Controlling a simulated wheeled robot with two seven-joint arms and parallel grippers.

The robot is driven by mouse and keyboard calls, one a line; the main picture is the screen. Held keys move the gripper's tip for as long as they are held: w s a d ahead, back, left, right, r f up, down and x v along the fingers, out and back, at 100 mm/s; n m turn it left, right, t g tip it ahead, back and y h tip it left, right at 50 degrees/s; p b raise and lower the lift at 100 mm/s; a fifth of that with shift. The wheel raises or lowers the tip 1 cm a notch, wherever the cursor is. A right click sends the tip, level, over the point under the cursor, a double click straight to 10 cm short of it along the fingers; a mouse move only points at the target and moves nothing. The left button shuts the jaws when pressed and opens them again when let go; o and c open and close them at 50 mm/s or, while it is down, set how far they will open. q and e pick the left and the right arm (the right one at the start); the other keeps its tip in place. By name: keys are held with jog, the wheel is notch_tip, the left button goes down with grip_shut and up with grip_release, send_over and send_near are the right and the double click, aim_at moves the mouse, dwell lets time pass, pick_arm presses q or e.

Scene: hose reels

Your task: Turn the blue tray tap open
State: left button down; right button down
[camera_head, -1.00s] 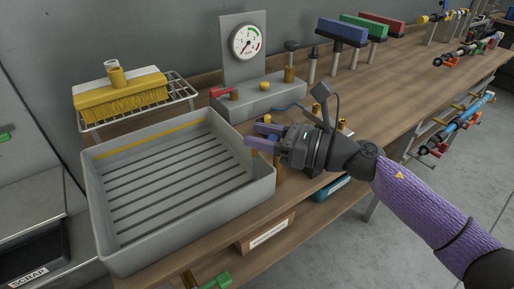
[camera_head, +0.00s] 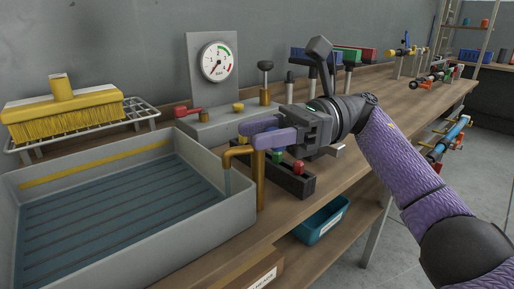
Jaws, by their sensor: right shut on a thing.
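The brass tap (camera_head: 260,182) stands upright at the right side of the grey tray (camera_head: 200,238), its spout bent over the tray wall. A thin pale stream seems to hang below the spout. Bluish water covers the slatted tray floor. My right gripper (camera_head: 257,131) reaches in from the right, its purple fingers shut at the tap's top. The fingers hide the tap's handle, so its colour and angle cannot be told. My left gripper is out of view.
A dark block with red and green knobs (camera_head: 298,170) stands just right of the tap. A pressure gauge (camera_head: 217,62) on a grey stand, with a red lever, is behind. A yellow brush (camera_head: 63,112) lies on a wire rack. A teal bin (camera_head: 320,219) sits below.

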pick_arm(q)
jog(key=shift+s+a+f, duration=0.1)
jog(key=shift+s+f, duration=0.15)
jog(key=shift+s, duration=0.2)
pick_arm(e)
jog(key=shift+d+g, duration=0.1)
jog(key=shift+g, duration=0.2)
jog(key=c, duration=0.7)
grip_release()
jog(key=o, duration=0.4)
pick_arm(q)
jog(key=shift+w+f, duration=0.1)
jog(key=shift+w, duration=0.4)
